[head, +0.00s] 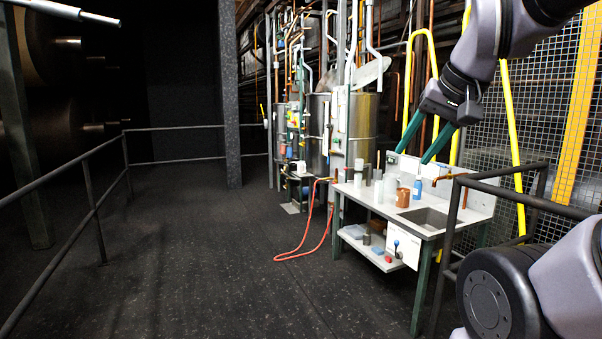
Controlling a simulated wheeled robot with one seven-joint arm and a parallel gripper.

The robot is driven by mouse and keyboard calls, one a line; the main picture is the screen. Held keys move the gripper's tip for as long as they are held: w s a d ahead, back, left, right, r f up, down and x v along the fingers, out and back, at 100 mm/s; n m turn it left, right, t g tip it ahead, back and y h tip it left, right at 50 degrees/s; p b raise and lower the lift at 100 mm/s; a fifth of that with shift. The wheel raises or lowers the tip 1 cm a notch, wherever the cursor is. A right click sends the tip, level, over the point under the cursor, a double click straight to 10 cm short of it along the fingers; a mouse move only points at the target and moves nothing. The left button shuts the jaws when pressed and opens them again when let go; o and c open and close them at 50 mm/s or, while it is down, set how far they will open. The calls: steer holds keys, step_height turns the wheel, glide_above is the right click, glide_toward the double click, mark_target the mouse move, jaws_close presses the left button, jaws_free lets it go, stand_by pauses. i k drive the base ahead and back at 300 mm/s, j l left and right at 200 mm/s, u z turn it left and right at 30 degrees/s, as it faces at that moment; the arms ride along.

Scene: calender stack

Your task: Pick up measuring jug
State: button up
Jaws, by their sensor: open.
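A white workbench (380,212) with a sink stands right of centre. Several small vessels stand on it: pale cylinders (389,180), a brown-orange cup-like container (402,197) and a blue bottle (418,188). They are too small for me to tell for sure which one is the measuring jug. My gripper (414,156) is at the upper right, pointing down, with its two green fingers apart and nothing between them. In the picture it shows above the back of the bench, apart from the vessels.
Dark railings run along the left and stand at the bench's right side (510,200). A red hose (305,252) loops on the floor left of the bench. Tanks and pipes stand behind. The dark floor (200,260) in the middle is clear.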

mark_target(301, 164)
steer(key=i+j+u, duration=0.1)
steer(key=i+u, duration=0.2)
steer(key=i, duration=7.15)
steer(key=i+j+z, duration=0.1)
steer(key=i, duration=0.35)
steer(key=i+j+z, duration=0.1)
steer(key=i, duration=0.3)
steer(key=i+j+z, duration=0.1)
steer(key=i+j, duration=0.15)
steer(key=i, duration=0.2)
steer(key=i+j+z, duration=0.1)
steer(key=i+j, duration=0.15)
steer(key=i, duration=0.15)
steer(key=i+j+z, duration=0.75)
steer(key=i, duration=0.15)
steer(key=l+z, duration=0.1)
steer(key=z, duration=1.9)
